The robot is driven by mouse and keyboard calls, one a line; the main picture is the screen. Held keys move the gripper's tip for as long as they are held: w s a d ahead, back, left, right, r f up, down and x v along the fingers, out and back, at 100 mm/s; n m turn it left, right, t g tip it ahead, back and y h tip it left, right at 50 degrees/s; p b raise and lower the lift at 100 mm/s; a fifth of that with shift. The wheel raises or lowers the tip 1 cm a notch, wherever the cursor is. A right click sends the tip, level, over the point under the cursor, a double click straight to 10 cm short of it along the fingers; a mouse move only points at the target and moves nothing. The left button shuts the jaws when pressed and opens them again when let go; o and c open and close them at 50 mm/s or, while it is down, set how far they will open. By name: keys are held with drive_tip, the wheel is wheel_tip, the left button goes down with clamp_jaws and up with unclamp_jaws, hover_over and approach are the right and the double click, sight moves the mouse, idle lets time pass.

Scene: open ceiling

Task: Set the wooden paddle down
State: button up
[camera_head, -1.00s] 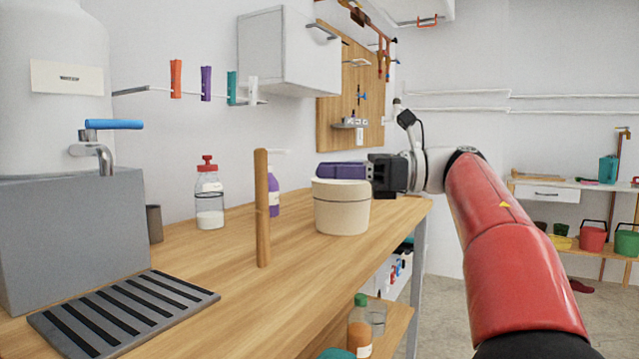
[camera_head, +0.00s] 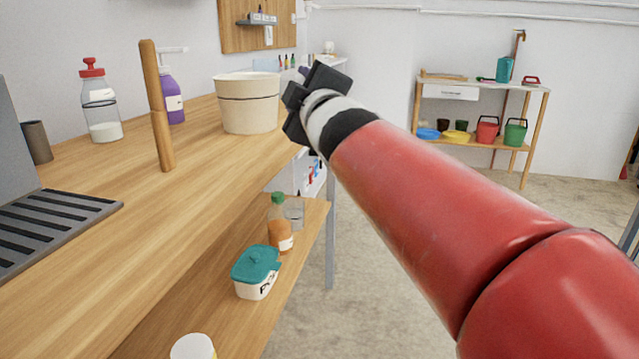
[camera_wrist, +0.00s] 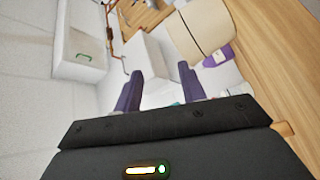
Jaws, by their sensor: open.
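An upright wooden stick (camera_head: 160,110), which I take for the wooden paddle, stands on the wooden bench (camera_head: 110,215) left of a cream crock (camera_head: 248,110). It looks free of my gripper. My gripper (camera_wrist: 157,72) has its two purple fingers apart with nothing between them in the wrist view. In the head view my gripper's black body (camera_head: 315,98) is at the crock's right side, and its fingers are mostly hidden. The crock also shows in the wrist view (camera_wrist: 202,28), beyond the fingers. A small wooden piece (camera_wrist: 283,128) shows at lower right there; I cannot tell what it is.
A red-capped bottle (camera_head: 100,105), a purple bottle (camera_head: 171,98) and a slatted drip tray (camera_head: 50,225) are on the bench. A teal-lidded tub (camera_head: 257,272) and an orange bottle (camera_head: 279,228) stand on the lower shelf. Floor (camera_head: 385,270) at right is clear.

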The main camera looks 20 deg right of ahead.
drive_tip(key=s+f+m+g+h, duration=0.1)
drive_tip(key=s+f+m+g, duration=0.25)
drive_tip(key=f, duration=0.45)
drive_tip(key=s+f+m+g, duration=0.3)
drive_tip(key=s+f+m, duration=0.1)
drive_tip(key=f, duration=0.4)
drive_tip(key=s+a+f+m+g+y+p, duration=0.1)
drive_tip(key=s+a+f+m+g+p, duration=0.1)
drive_tip(key=s+f, duration=0.4)
drive_tip(key=s+a+f+m+g+y+p, duration=0.1)
drive_tip(key=s+a+f+m+g, duration=0.1)
drive_tip(key=s+a+f+g, duration=0.2)
drive_tip(key=shift+s+f+g+p, duration=0.4)
drive_tip(key=shift+s+f+g, duration=0.35)
drive_tip(key=shift+s+f, duration=1.65)
drive_tip(key=shift+s+r+m, duration=0.25)
drive_tip(key=shift+s+r, duration=0.3)
drive_tip(key=shift+r, duration=0.05)
